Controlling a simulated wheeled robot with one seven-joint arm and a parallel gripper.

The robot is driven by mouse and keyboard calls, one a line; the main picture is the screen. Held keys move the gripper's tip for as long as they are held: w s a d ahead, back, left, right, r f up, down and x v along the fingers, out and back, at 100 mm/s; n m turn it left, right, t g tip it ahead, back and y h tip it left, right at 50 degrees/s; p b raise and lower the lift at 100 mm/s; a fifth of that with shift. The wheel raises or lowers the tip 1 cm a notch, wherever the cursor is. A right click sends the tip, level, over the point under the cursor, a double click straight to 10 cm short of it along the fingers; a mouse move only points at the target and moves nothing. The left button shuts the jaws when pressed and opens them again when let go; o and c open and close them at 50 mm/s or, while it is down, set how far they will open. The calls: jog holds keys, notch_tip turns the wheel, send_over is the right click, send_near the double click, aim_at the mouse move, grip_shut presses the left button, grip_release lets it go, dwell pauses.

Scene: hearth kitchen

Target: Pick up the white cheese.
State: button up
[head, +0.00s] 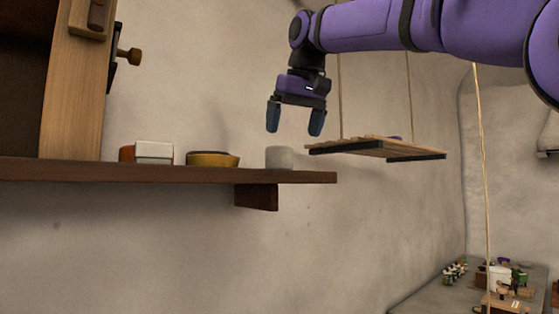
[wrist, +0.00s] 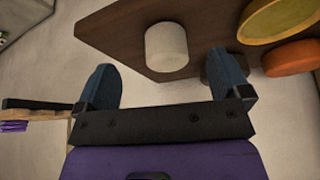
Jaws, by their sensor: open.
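The white cheese (head: 279,157) is a small pale cylinder standing upright near the right end of a dark wooden wall shelf (head: 120,172). In the wrist view the cheese (wrist: 166,47) shows ahead of and between the two blue fingertips, nearer the right one. My gripper (head: 294,130) points down, open and empty, above the cheese and apart from it in the head view. It also shows in the wrist view (wrist: 160,72). Nothing hides the cheese in either view.
A yellow bowl (head: 213,159) stands left of the cheese, and a white box-like item (head: 154,152) stands further left beside an orange-red item (head: 126,154). A hanging slatted rack (head: 375,149) is to the right. A counter with several small items lies lower right.

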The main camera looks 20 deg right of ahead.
notch_tip(320, 180, up, 3)
jog(key=w, duration=0.3)
send_over(278, 157)
jog(key=w+d, duration=0.1)
notch_tip(278, 157, down, 5)
jog(key=shift+r, duration=0.2)
jog(key=shift+x, duration=2.7)
jog(key=shift+w+d, duration=0.15)
jog(key=shift+d, duration=0.05)
jog(key=shift+r, duration=0.1)
jog(key=c, duration=1.1)
